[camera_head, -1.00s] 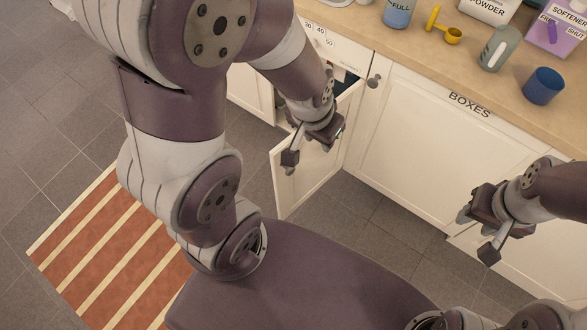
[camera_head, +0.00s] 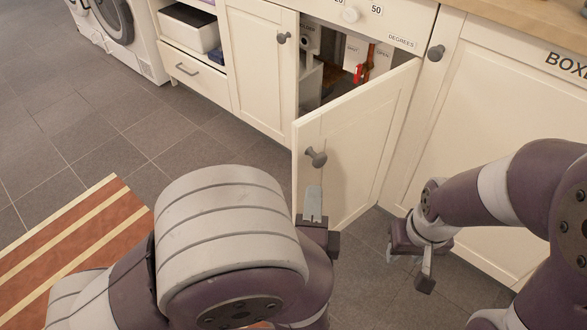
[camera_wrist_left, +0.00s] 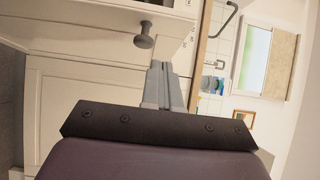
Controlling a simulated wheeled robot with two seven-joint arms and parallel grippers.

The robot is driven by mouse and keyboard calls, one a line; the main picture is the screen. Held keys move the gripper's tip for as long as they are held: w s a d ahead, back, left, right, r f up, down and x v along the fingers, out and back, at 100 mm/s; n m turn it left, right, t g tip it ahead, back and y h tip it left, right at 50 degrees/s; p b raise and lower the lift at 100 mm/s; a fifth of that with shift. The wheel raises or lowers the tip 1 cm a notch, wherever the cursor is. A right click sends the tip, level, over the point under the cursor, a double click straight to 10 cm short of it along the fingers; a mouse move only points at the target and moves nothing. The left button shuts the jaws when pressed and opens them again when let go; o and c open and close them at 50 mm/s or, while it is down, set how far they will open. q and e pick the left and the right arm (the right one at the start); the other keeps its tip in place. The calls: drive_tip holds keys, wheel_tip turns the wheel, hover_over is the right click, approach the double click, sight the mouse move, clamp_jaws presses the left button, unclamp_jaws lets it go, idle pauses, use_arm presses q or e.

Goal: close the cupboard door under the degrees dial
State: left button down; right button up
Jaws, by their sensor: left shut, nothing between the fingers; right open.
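The cupboard door (camera_head: 352,140) under the dial (camera_head: 350,14) marked DEGREES stands open, swung out from its right-hand edge. Its outer face and grey knob (camera_head: 316,157) show, and the cupboard's inside is visible behind it. My left gripper (camera_head: 313,203) is shut and empty, just below the knob in front of the door's free side; I cannot tell whether it touches. In the left wrist view its closed fingers (camera_wrist_left: 163,86) point toward pale panels, near a grey knob (camera_wrist_left: 144,41). My right gripper (camera_head: 408,270) is open and empty, low before the BOXES cupboard.
Inside the cupboard are pipework and a red valve handle (camera_head: 363,67). A closed door (camera_head: 262,70) is to its left, the BOXES door (camera_head: 490,120) to its right. A striped rug (camera_head: 75,250) lies at lower left. The tiled floor (camera_head: 150,140) left of the door is clear.

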use_arm(q)
drive_tip(key=b, duration=0.2)
approach(303, 144)
drive_tip(key=w+d, duration=0.2)
drive_tip(key=d, duration=0.1)
drive_tip(key=w+a+b, duration=0.2)
drive_tip(key=w, duration=0.1)
drive_tip(key=shift+w+a+f, duration=0.1)
drive_tip(key=shift+w+f, duration=0.05)
drive_tip(key=shift+f, duration=0.1)
drive_tip(key=shift+w+a+r, duration=0.1)
drive_tip(key=shift+w+a, duration=0.15)
drive_tip(key=shift+w, duration=0.1)
